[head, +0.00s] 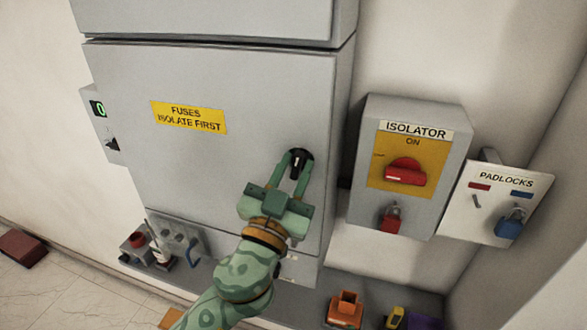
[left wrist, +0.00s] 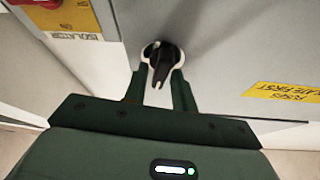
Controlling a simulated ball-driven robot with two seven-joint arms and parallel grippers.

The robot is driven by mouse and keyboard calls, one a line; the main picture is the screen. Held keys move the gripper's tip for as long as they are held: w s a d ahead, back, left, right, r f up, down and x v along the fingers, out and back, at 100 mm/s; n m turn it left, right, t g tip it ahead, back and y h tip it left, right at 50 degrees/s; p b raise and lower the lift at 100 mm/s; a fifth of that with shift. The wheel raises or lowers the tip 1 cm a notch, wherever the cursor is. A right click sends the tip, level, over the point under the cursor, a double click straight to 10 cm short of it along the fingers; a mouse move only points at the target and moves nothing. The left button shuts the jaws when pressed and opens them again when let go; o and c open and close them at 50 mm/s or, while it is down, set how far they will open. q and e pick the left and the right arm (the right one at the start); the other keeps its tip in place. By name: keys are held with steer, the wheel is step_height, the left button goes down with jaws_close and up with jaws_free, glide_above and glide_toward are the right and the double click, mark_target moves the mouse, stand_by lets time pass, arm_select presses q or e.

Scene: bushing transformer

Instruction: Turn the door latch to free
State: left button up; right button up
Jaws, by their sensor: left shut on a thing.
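The door latch (head: 299,160) is a small black knob on a round black base, on the right side of the grey cabinet door (head: 210,80). My left gripper (head: 294,162) reaches up to it from below, with its two green fingers on either side of the knob, shut on it. In the left wrist view the black latch (left wrist: 161,62) stands between the dark fingertips (left wrist: 160,78), on a pale round plate. The door looks closed. My right gripper is in neither view.
To the right are a grey isolator box (head: 440,120) with a red handle (head: 405,172) at ON and a red padlock (head: 390,218), and a padlocks board (head: 480,215) with a blue padlock (head: 510,223). An orange object (head: 345,308) and other items stand on the ledge below.

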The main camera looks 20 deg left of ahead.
arm_select(q)
steer(key=m+h+p, duration=0.1)
steer(key=m, duration=0.1)
steer(key=m+h+p, duration=0.1)
steer(key=m, duration=0.2)
steer(key=shift+r+g+h, duration=0.2)
steer(key=shift+g+h, duration=0.1)
steer(key=shift+g, duration=0.1)
steer(key=m+g+h+p, duration=0.1)
steer(key=m+p, duration=0.2)
steer(key=m, duration=0.1)
steer(key=shift+h, duration=0.3)
steer(key=shift+m+g+h+p, duration=0.35)
steer(key=shift+m+p, duration=0.3)
steer(key=shift+m, duration=0.55)
steer(key=m, duration=0.1)
steer(key=m+g, duration=0.1)
steer(key=m, duration=0.1)
steer(key=shift+f+g+h+p, duration=0.1)
steer(key=shift+g+h+p, duration=0.15)
steer(key=shift+p, duration=0.05)
steer(key=m, duration=0.2)
steer(key=m+g, duration=0.1)
steer(key=m, duration=0.1)
steer(key=shift+m+g, duration=0.3)
steer(key=shift+m, duration=0.1)
steer(key=o, duration=0.7)
steer(key=shift+w+f, duration=0.1)
steer(key=shift+w, duration=0.1)
